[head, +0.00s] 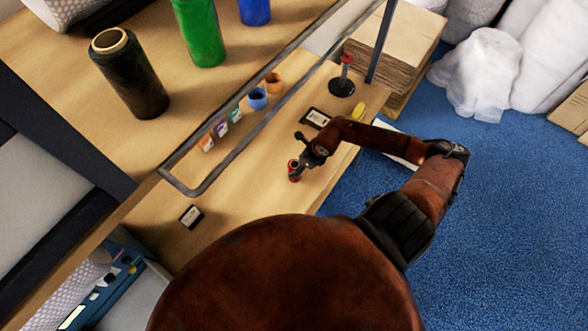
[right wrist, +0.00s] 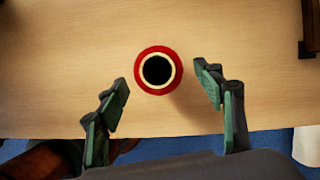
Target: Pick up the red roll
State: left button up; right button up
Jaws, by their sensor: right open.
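The red roll (right wrist: 140,72) stands upright on the wooden table, seen from above in the right wrist view with its dark core hole facing the camera. In the head view the red roll (head: 294,177) is small and partly hidden by the gripper. My right gripper (right wrist: 167,91) is open, one finger on either side below the roll in the wrist picture, with nothing between the fingertips touching them. It also shows in the head view (head: 297,164), right over or beside the roll. My left gripper is not in view.
Bare tabletop surrounds the red roll; blue floor begins past the edge.

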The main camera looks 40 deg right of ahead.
jog(key=x, duration=0.2)
jog(key=shift+w+a+f+p, duration=0.1)
jog(key=shift+w+f+p, duration=0.05)
jog(key=shift+w+p, duration=0.2)
jog(key=shift+w+f, duration=0.1)
jog(key=shift+f, duration=0.35)
jog(key=c, duration=1.3)
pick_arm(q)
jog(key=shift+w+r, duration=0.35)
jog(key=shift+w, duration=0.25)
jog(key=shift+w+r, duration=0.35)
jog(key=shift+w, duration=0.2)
pick_arm(e)
jog(key=shift+c, duration=0.7)
